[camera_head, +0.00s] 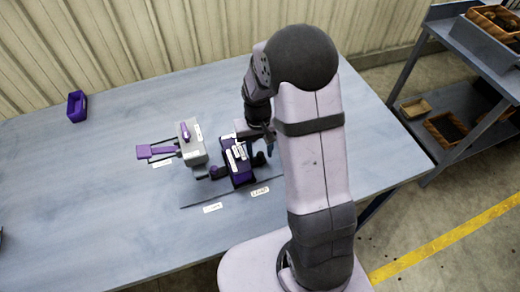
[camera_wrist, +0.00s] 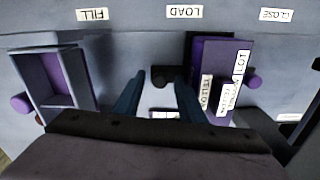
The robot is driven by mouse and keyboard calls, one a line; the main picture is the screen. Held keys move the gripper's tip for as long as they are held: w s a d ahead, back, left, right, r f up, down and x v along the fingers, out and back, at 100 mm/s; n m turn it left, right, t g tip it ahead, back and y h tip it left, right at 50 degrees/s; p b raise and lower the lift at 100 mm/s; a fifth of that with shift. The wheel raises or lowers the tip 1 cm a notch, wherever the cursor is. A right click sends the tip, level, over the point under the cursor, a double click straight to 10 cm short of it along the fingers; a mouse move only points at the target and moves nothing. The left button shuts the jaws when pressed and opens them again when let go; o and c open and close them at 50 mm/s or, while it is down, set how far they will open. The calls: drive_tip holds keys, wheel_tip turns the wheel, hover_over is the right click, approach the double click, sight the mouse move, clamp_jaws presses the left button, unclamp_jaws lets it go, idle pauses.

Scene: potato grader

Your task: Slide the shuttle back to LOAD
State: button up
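In the wrist view, an open-topped grey box with a purple inside (camera_wrist: 92,75), apparently the shuttle, stands beside the FILL label (camera_wrist: 92,15). The LOAD label (camera_wrist: 184,12) is to its right, upside down. My gripper (camera_wrist: 161,82) has its two blue fingers apart, between that box and a purple block with white labels (camera_wrist: 213,52). A dark knob (camera_wrist: 163,75) shows between the fingers, and I cannot tell whether they touch it. In the head view, my arm hides the FILL side; the purple block (camera_head: 239,175) shows left of my gripper (camera_head: 268,142).
A CLOSE label (camera_wrist: 276,15) is at the right in the wrist view. A grey box with a purple handle (camera_head: 190,152) stands left of the purple block. A small purple bin (camera_head: 77,106) is farther left on the blue-grey table (camera_head: 90,200), which is mostly clear there.

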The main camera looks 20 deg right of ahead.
clamp_jaws()
drive_tip(key=shift+d, duration=1.9)
drive_tip(key=shift+a, duration=0.1)
unclamp_jaws()
wheel_tip(320, 180, up, 7)
drive_tip(key=b, duration=0.1)
drive_tip(key=shift+r+b, duration=0.2)
drive_tip(key=shift+b, duration=0.2)
